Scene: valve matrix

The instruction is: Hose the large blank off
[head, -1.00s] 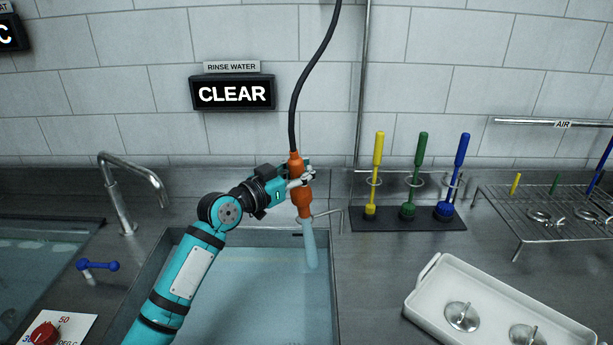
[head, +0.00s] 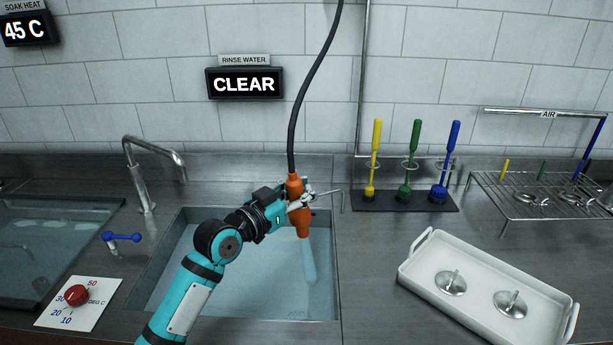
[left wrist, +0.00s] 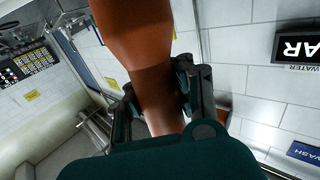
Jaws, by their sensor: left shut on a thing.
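My left gripper (head: 300,200) is shut on the orange hose nozzle (head: 295,187), which hangs from a black hose (head: 300,100). The nozzle points down over the rinse sink (head: 190,262), and a pale blue stream (head: 308,260) runs from its tip into the water. The left wrist view shows the orange nozzle (left wrist: 140,40) between the fingers. Two round metal blanks with upright stems, a left one (head: 451,285) and a right one (head: 510,306), lie in the white tray (head: 420,285). I cannot tell which is the large blank. My right gripper is out of view.
Yellow, green and blue brushes (head: 404,165) stand in a rack behind the tray. A wire rack (head: 540,205) with metal parts stands at right under the air bar. The rinse water sign (head: 244,84) reads CLEAR. A faucet (head: 150,165) and red dial (head: 76,295) are at left.

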